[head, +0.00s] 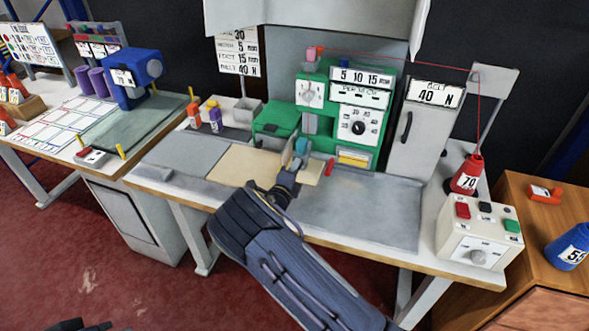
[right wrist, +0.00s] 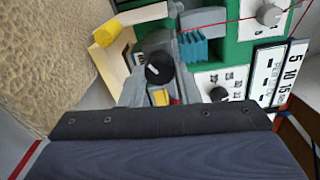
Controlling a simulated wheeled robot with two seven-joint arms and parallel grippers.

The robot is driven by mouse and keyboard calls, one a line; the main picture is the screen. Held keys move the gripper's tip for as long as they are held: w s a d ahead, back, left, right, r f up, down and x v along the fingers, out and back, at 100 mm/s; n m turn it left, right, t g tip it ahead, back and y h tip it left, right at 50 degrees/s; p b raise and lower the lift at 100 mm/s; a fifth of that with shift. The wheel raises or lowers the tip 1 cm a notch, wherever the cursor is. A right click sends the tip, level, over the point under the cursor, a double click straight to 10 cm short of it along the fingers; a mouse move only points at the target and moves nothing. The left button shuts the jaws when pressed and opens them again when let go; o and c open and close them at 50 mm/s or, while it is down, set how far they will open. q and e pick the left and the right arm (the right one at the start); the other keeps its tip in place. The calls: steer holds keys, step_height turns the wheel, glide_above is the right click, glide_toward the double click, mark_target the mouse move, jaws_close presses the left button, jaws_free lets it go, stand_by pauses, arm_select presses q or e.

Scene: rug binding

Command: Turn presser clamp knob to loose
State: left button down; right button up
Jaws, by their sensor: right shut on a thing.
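The green sewing machine (head: 318,92) stands at the back of the table. Its black presser clamp knob (right wrist: 158,68) has a white pointer line and shows in the right wrist view between my fingers. My right gripper (head: 294,160) reaches in to the front of the machine and is shut on the knob, with a finger on each side (right wrist: 160,82). In the head view the gripper hides the knob. I cannot read a loose mark by the knob. Dark shapes at the bottom left edge of the head view look like part of my left gripper (head: 82,326); its jaws are unclear.
A teal block (right wrist: 194,48) sits beside the knob. A beige piece (head: 240,164) lies on the grey table top (head: 345,212). A red thread runs to a red cone (head: 467,175) at the right. A control box (head: 478,236) with buttons stands at the right front corner.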

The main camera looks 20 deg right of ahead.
steer(key=o, duration=1)
steer(key=v, duration=0.8)
steer(key=shift+w+b, duration=0.1)
steer(key=shift+b, duration=0.3)
